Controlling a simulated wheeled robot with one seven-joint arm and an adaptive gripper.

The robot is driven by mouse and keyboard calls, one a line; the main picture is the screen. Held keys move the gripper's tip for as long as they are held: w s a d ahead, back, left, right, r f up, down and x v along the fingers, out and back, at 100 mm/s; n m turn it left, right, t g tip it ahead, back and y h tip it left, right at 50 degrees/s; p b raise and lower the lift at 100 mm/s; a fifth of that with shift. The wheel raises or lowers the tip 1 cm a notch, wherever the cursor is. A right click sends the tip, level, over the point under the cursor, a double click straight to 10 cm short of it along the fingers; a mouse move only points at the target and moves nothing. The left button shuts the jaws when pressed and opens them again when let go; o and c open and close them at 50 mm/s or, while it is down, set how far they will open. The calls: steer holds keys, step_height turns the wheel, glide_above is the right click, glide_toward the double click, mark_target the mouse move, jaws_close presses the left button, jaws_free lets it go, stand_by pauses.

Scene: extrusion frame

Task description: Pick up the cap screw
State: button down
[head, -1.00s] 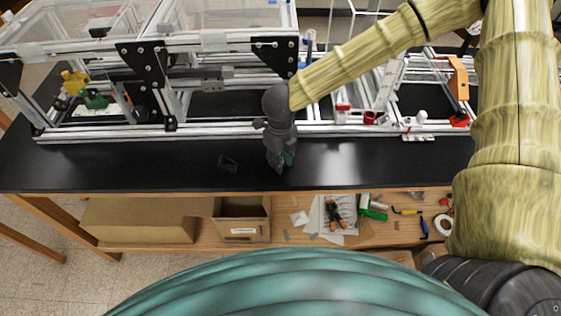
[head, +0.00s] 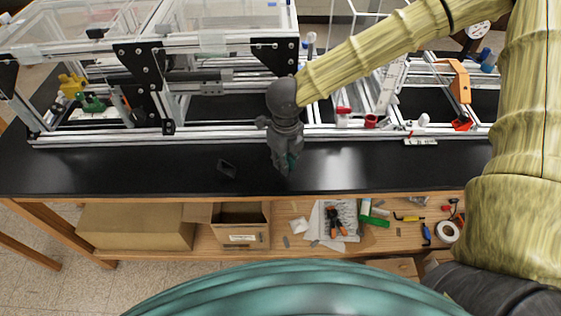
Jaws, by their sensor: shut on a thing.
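My gripper (head: 287,168) points down over the black tabletop (head: 400,165), in front of the front rail of the extrusion frame (head: 220,129). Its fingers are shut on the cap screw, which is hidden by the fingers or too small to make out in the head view. The gap between the fingertips and the tabletop cannot be told from this angle.
Red parts (head: 371,121) and an orange bracket (head: 460,82) are at the frame's right. The tabletop's front strip is mostly clear. A shelf below holds an open cardboard box (head: 241,232) and tools.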

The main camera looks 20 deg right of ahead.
steer(key=s+d+r, duration=0.1)
steer(key=s+d, duration=0.1)
steer(key=s, duration=0.8)
steer(key=shift+s+d+r+b, duration=0.2)
steer(key=shift+s+d+b, duration=0.1)
steer(key=shift+d, duration=0.1)
steer(key=shift+p, duration=0.35)
steer(key=p, duration=0.5)
steer(key=shift+s+d+r, duration=0.15)
steer(key=shift+s, duration=0.15)
steer(key=s+p, duration=0.1)
steer(key=p, duration=0.4)
steer(key=shift+s, duration=0.3)
